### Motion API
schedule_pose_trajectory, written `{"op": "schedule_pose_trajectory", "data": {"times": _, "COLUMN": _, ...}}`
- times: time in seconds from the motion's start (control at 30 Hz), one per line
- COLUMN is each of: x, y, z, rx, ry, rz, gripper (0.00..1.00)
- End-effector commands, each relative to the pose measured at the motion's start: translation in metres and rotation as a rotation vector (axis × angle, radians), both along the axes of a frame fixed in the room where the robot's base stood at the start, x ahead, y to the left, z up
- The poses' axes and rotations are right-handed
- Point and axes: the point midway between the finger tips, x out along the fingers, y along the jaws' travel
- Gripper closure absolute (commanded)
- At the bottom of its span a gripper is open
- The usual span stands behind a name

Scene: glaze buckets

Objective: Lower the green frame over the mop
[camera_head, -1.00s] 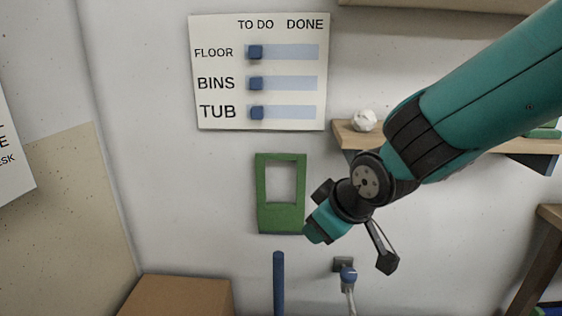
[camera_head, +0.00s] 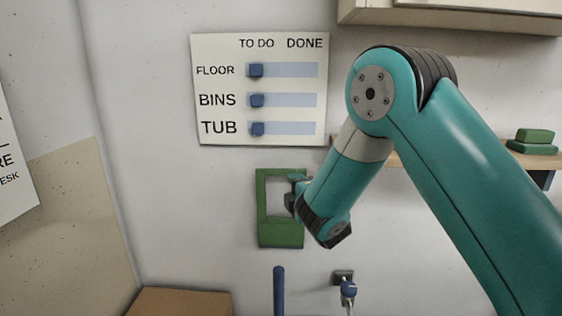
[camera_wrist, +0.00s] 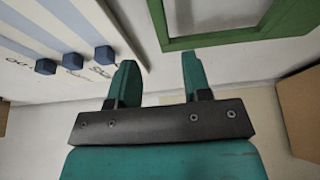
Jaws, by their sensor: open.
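The green frame (camera_head: 280,237) is against the white wall below the board, upright, with a rectangular opening in its upper part. It also shows in the wrist view (camera_wrist: 230,37) at the upper right. My gripper (camera_head: 292,190) is in front of the right side of the frame in the head view. In the wrist view my gripper (camera_wrist: 158,78) has its two teal fingers apart with nothing between them, and the frame lies beyond the fingertips. The mop's blue handle (camera_head: 279,290) stands upright below the frame; its lower part is out of view.
A white board (camera_head: 262,88) with blue sliders, all at the TO DO side, hangs above the frame. A wooden shelf (camera_head: 440,160) with green blocks (camera_head: 533,140) is at right. A cardboard box (camera_head: 180,302) stands lower left. A wall fitting (camera_head: 344,283) is right of the handle.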

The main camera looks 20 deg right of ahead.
Motion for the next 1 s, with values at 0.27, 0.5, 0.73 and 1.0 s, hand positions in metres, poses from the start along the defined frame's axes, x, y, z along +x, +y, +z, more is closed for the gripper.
{"op": "schedule_pose_trajectory", "data": {"times": 0.27, "x": 0.064, "y": 0.004, "z": 0.003, "rx": 0.004, "ry": -0.002, "rz": -0.002, "gripper": 0.55}}
{"op": "schedule_pose_trajectory", "data": {"times": 0.5, "x": 0.098, "y": 0.008, "z": 0.001, "rx": 0.003, "ry": 0.0, "rz": 0.0, "gripper": 0.55}}
{"op": "schedule_pose_trajectory", "data": {"times": 0.73, "x": 0.107, "y": 0.009, "z": 0.0, "rx": 0.002, "ry": 0.0, "rz": 0.001, "gripper": 0.55}}
{"op": "schedule_pose_trajectory", "data": {"times": 1.0, "x": 0.107, "y": 0.009, "z": 0.0, "rx": 0.002, "ry": 0.0, "rz": 0.001, "gripper": 0.71}}
